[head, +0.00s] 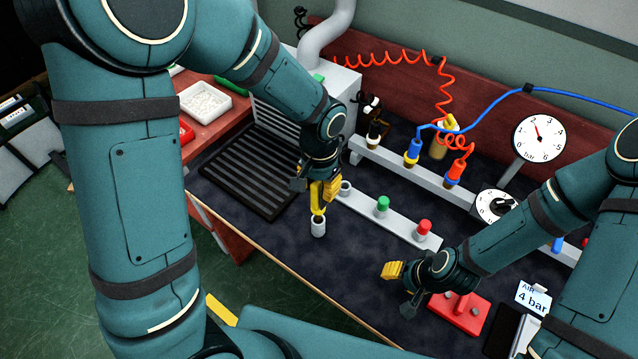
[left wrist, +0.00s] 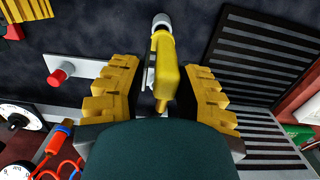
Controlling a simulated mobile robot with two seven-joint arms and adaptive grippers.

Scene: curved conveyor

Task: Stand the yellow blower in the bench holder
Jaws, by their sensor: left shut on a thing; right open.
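The yellow blower (head: 317,199) is in my left gripper (head: 325,188), near the bench's front left edge. In the left wrist view, the blower (left wrist: 167,72) lies between the yellow finger pads of the left gripper (left wrist: 160,92), with a metal lever on its side. A pale grey cylinder (head: 318,227) is at the blower's lower end; it also shows in the left wrist view (left wrist: 162,22). I cannot tell whether it is part of the blower or a separate holder. My right gripper (head: 399,288) is open and empty above the bench.
A pale strip (head: 400,222) carries an empty grey ring (head: 345,187), a green cap (head: 382,204) and a red cap (head: 424,228). A slatted grille (head: 255,170) lies left. A red block (head: 460,311) is near my right gripper.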

